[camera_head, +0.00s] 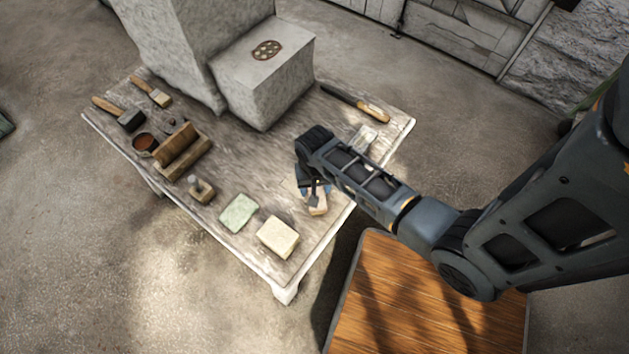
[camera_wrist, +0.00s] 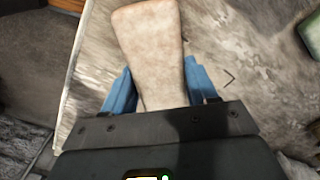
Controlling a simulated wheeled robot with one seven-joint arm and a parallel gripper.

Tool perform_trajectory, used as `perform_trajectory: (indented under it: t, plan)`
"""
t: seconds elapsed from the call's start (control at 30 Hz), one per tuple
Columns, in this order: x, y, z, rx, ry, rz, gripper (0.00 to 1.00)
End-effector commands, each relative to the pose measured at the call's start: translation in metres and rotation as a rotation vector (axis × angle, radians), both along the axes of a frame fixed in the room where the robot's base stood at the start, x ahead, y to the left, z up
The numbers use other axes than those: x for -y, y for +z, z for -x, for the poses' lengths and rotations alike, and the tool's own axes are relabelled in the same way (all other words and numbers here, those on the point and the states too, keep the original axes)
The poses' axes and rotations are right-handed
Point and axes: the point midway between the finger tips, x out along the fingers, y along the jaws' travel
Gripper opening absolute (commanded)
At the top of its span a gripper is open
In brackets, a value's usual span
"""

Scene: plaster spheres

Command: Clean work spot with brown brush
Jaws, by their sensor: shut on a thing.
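My gripper (camera_head: 313,188) is low over the table's near right part, with blue fingers. It is shut on a tan, flared piece (camera_wrist: 150,45), which sticks out past the fingers in the wrist view and also shows below the gripper in the head view (camera_head: 318,208). I cannot tell whether this piece is the brown brush, as the rest of it is hidden. A dark reddish-brown speckled round spot (camera_head: 266,50) lies on top of the lower grey block (camera_head: 265,85). At the far left, a brush with a brown handle and pale bristles (camera_head: 158,96) lies on the table.
The worn table (camera_head: 230,165) also bears a dark-headed tool (camera_head: 130,120), a cup (camera_head: 145,143), a wooden block tool (camera_head: 180,150), a green block (camera_head: 239,213), a cream block (camera_head: 278,237) and a long-handled tool (camera_head: 355,102). The tall grey block (camera_head: 190,40) rises behind.

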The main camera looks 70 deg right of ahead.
Motion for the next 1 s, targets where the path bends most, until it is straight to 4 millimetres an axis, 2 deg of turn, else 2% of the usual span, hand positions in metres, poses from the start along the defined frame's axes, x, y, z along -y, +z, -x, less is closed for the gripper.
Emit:
perform_trajectory:
  t: [0.2,0.5,1.0]
  plan:
    - [-0.012,-0.001,0.007,0.000,0.001,-0.001,0.33]
    - [-0.013,-0.001,0.008,0.000,0.000,-0.001,0.33]
    - [0.007,0.014,-0.004,0.001,0.000,0.000,0.33]
